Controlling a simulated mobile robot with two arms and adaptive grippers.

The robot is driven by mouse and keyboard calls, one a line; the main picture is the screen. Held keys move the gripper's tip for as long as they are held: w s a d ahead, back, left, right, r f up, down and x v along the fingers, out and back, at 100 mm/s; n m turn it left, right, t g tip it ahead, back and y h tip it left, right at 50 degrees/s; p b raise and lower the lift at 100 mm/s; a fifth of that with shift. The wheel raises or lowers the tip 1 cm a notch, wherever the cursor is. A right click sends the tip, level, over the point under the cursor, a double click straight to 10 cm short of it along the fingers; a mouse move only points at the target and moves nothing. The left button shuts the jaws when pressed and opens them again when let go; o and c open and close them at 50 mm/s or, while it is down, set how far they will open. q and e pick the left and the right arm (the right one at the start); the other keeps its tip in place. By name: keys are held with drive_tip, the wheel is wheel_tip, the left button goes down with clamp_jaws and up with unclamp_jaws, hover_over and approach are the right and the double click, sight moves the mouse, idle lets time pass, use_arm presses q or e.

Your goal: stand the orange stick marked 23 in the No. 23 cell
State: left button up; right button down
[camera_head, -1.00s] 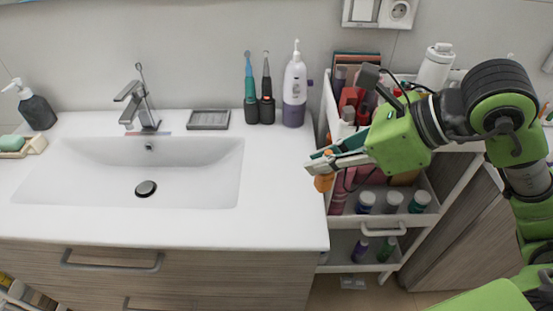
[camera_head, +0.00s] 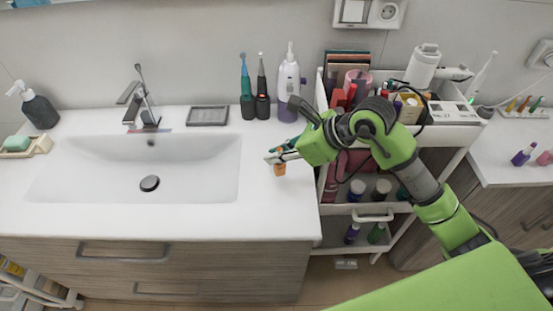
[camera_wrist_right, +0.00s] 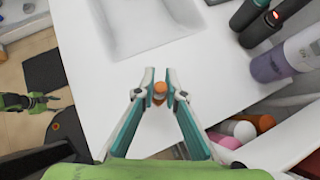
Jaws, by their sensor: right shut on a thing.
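The orange stick (camera_head: 280,169) is in my right gripper (camera_head: 272,158), upright or nearly so, at the right end of the white washbasin counter. In the right wrist view the orange stick (camera_wrist_right: 159,88) shows end-on between the two fingertips of my right gripper (camera_wrist_right: 158,94), which is shut on it. Whether its lower end touches the counter I cannot tell. Its number cannot be read. A white organizer with cells (camera_head: 455,111) stands on the cart's top. No cell number is legible. A green and dark part, possibly my left gripper (camera_wrist_right: 42,102), shows at the left; its fingers are unclear.
Two toothbrushes and a purple-white bottle (camera_head: 289,85) stand behind my right gripper. The crowded cart (camera_head: 350,210) is to the right. A white rack (camera_head: 525,110) with coloured sticks stands on the far-right counter.

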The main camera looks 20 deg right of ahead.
wheel_tip(320, 180, down, 2)
drive_tip(key=shift+w+a+f+p, duration=0.15)
drive_tip(key=shift+f+p, duration=0.1)
drive_tip(key=shift+p, duration=0.35)
drive_tip(key=shift+f, duration=0.4)
drive_tip(key=shift+f, duration=0.2)
drive_tip(key=c, duration=2.1)
unclamp_jaws()
drive_tip(key=shift+r, duration=0.15)
